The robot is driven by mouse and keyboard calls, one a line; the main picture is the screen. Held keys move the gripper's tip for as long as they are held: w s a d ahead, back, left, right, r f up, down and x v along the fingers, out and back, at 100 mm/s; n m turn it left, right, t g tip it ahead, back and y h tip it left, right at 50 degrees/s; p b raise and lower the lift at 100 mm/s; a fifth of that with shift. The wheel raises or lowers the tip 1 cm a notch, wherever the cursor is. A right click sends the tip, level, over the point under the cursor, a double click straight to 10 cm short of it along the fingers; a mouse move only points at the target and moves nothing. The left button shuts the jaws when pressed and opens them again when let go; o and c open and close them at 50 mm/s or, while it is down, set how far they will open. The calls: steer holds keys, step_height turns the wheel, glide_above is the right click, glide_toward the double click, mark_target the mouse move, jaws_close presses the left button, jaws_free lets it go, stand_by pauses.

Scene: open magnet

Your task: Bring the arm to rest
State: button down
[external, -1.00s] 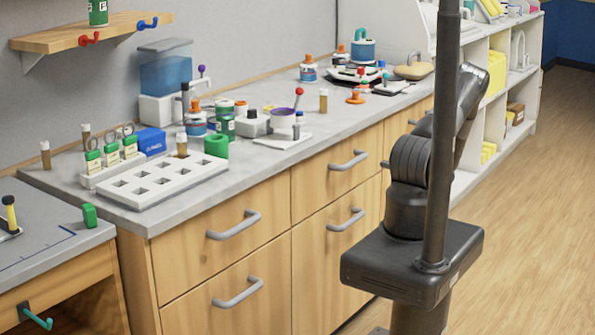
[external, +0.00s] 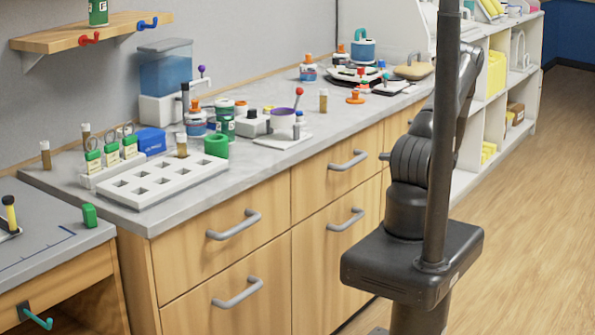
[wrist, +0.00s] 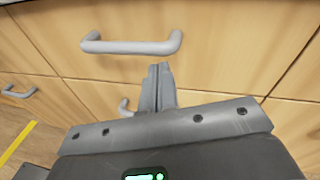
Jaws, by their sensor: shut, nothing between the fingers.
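My gripper (wrist: 158,82) shows in the wrist view with its two fingers together and nothing between them. It points at the wooden drawer fronts (wrist: 230,65), with a grey drawer handle (wrist: 130,46) just beyond and above the fingertips. I cannot tell the exact gap between fingertips and drawer front. In the external view my arm stands folded at the right, in front of the counter; the gripper itself is hidden there behind the column and arm links.
White shelves (external: 500,110) stand behind my arm. The wooden floor (external: 540,230) at right is clear.

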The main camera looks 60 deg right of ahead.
steer(key=w+a+r+n+g+y, duration=0.1)
steer(key=w+a+r+n+g, duration=0.1)
steer(key=a+r+n+g, duration=0.5)
steer(key=w+a+r+n+g+y, duration=0.1)
steer(key=w+a+r+n, duration=0.3)
steer(key=a, duration=0.7)
steer(key=w+a+r+n+g+y, duration=0.1)
steer(key=a+r+n+g, duration=0.3)
steer(key=a+r+n, duration=0.35)
steer(key=s+a+r+n+h, duration=0.3)
steer(key=s+a+r+n, duration=0.3)
steer(key=a, duration=0.4)
steer(key=s+a+r+n+t+h, duration=0.1)
steer(key=s+a+r+n+h, duration=0.2)
steer(key=s+a+r+n, duration=0.4)
steer(key=shift+s+a+r+h, duration=0.45)
steer(key=shift+s+a, duration=0.7)
steer(key=shift+a, duration=0.8)
